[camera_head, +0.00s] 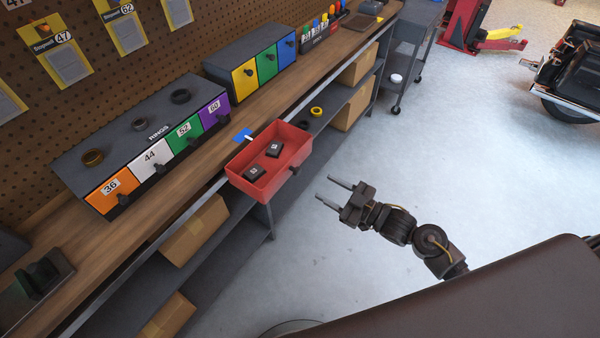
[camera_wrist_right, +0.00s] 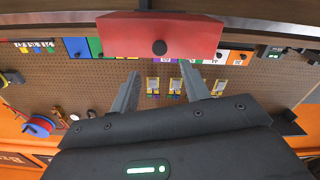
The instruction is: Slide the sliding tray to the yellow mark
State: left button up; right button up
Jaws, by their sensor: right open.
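The sliding tray (camera_head: 268,188) is a red open box at the bench's front edge, with two small dark blocks (camera_head: 254,173) inside. Its round black knob (camera_head: 294,170) faces my right gripper. In the right wrist view, the tray's red front (camera_wrist_right: 125,35) and knob (camera_wrist_right: 159,47) show beyond the fingers. My right gripper (camera_head: 332,191) is open and empty, apart from the knob; its fingers also show in the wrist view (camera_wrist_right: 160,80). A blue mark (camera_head: 241,135) lies behind the tray, with a small white strip beside it. I cannot make out a yellow mark on the bench. My left gripper is out of view.
A metal rail (camera_head: 180,226) runs along the bench's front edge. Coloured drawer units (camera_head: 150,150) stand on the bench, and cardboard boxes (camera_head: 195,230) sit below. The floor (camera_head: 400,130) beyond my right gripper is clear.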

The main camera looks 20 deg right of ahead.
aim_at(299, 173)
jog(key=p+x, duration=0.1)
jog(key=x, duration=0.9)
jog(key=shift+p, duration=0.4)
grip_shut()
